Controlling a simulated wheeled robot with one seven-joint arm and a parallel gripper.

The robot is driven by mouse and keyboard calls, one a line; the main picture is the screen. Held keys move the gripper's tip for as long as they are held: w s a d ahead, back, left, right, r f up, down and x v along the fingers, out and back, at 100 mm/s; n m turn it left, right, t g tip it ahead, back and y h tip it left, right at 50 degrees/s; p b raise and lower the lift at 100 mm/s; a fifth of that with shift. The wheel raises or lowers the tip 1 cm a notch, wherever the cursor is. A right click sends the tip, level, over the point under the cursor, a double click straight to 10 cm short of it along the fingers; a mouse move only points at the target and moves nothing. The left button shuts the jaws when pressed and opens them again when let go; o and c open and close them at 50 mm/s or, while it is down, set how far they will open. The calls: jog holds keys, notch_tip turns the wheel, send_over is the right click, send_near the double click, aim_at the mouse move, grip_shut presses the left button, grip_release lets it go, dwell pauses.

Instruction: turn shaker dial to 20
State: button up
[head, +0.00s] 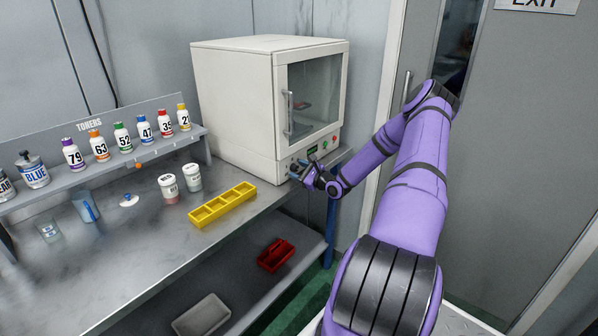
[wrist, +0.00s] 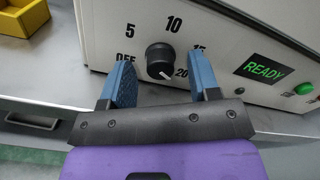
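The shaker is a white cabinet (head: 235,100) with a glass door, at the back of the bench. In the wrist view its black round dial (wrist: 160,58) is on the front panel, ringed by OFF, 5, 10, 15 and 20. A pale pointer mark shows low on the dial, towards the 20. My gripper (wrist: 160,70) is open, with one blue finger to the left and one to the right of the dial, and gaps show on both sides. The fingers partly cover OFF and 15. In the head view my gripper (head: 303,170) is at the panel and hides the dial.
A lit READY display (wrist: 265,68) and a green button (wrist: 304,89) are right of the dial. A yellow tray (head: 222,205) lies on the bench to the left. Toner bottles (head: 122,138) stand on a shelf further left. A red bin (head: 276,255) is below.

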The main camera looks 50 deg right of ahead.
jog(key=shift+s, duration=0.1)
jog(key=s, duration=1)
jog(key=shift+s+d, duration=0.3)
jog(key=shift+d, duration=0.15)
